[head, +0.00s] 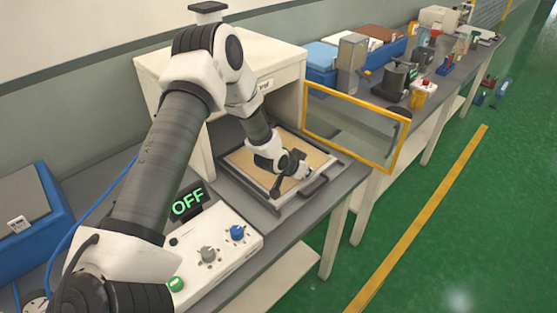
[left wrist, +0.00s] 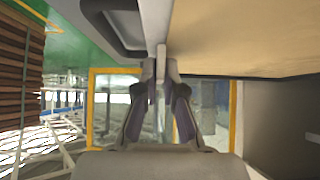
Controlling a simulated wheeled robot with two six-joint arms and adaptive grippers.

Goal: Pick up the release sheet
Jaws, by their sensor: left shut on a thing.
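My left gripper (head: 298,165) is over the sheet's right part, near the tray's front handle (head: 314,187). In the left wrist view the gripper (left wrist: 160,64) has its fingertips together at a thin pale strip beside the tan surface (left wrist: 240,40). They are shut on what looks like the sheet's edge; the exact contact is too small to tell. My right gripper is not in view.
The white box (head: 228,62) stands behind the tray, with its yellow-framed clear door (head: 350,130) swung open on the right. Containers and tools crowd the bench's far end.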

